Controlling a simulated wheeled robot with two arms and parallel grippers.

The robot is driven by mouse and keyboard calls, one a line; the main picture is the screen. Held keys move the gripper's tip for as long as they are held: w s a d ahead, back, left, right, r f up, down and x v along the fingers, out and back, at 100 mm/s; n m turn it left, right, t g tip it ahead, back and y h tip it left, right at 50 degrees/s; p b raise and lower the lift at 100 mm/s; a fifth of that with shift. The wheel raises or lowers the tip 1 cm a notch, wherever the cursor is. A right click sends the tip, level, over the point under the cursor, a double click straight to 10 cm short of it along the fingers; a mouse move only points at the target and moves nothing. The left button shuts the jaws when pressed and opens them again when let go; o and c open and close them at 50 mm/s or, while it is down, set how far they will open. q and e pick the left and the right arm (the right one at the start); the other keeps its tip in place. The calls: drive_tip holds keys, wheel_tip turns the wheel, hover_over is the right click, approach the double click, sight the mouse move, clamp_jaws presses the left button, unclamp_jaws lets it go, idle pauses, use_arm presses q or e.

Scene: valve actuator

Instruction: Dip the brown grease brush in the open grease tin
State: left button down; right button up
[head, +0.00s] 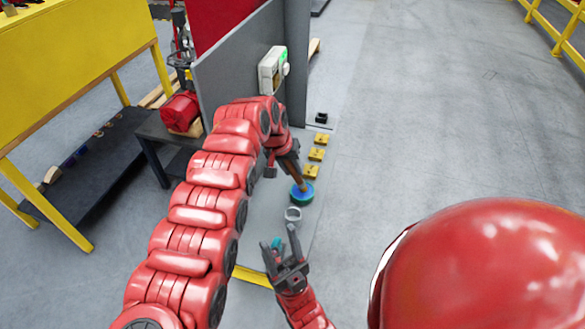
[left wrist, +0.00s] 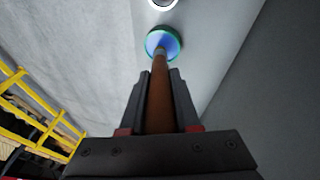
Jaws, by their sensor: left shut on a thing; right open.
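My left gripper (head: 287,160) is shut on the brown grease brush (head: 293,175), whose handle also shows between the fingers in the left wrist view (left wrist: 158,105). The brush points down, slightly tilted, with its grey lower end over the open grease tin (head: 307,194). The tin is round, with a blue inside and a green rim (left wrist: 174,42). The brush's lower end overlaps the tin in both views; I cannot tell how deep it is or whether it touches the grease. My right gripper (head: 284,250) is open, lower in the head view, in front of the tin.
A pale ring-shaped part (head: 293,215) lies between the tin and my right gripper. A small teal thing (head: 276,243) shows by the right fingers. Several yellow blocks (head: 316,154) line the bench beyond the tin. A grey panel with a control box (head: 272,70) stands behind.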

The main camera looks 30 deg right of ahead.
use_arm(q)
drive_tip(key=shift+s+f+b, duration=0.1)
drive_tip(key=shift+f+b, duration=0.05)
drive_tip(key=shift+b, duration=0.25)
idle(1.2)
drive_tip(key=shift+r+p, duration=0.35)
drive_tip(key=shift+r, duration=1.2)
wheel_tip(320, 180, up, 2)
drive_tip(key=shift+r+p, duration=0.15)
drive_tip(key=shift+p, duration=0.35)
drive_tip(key=shift+r+p, duration=0.75)
drive_tip(key=shift+r, duration=0.2)
drive_tip(key=shift+f, duration=0.1)
